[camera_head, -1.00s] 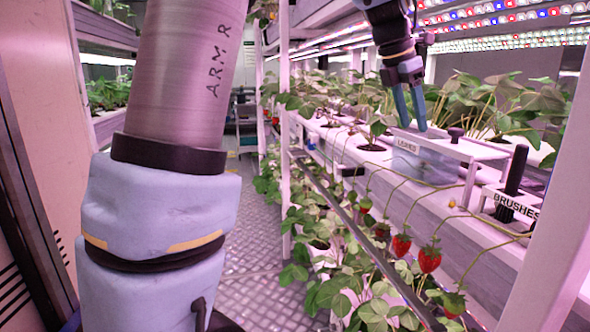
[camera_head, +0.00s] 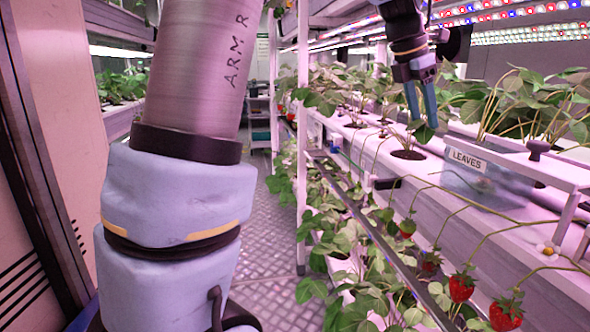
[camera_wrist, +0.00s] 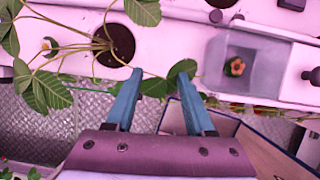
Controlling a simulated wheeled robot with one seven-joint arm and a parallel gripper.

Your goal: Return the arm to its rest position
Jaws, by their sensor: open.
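My gripper (camera_head: 422,118) hangs at the upper right of the head view, with blue fingers pointing down. It is above the rack shelf, left of the clear bin labelled LEAVES (camera_head: 478,186). In the wrist view the two fingers (camera_wrist: 158,82) stand apart with nothing held between them. A green leaf (camera_wrist: 182,72) shows close to the right fingertip; I cannot tell whether it touches. The bin (camera_wrist: 215,72) lies to the right there, with a small orange-red thing inside. My large arm link marked ARM R fills the left of the head view.
A strawberry plant's planting hole (camera_head: 407,155) is below the gripper. Dense foliage (camera_head: 525,105) stands behind the bin. Ripe strawberries (camera_head: 462,287) hang at the shelf front by a rail (camera_head: 365,222). A white post (camera_head: 303,120) stands left of the gripper. The aisle floor (camera_head: 275,240) is clear.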

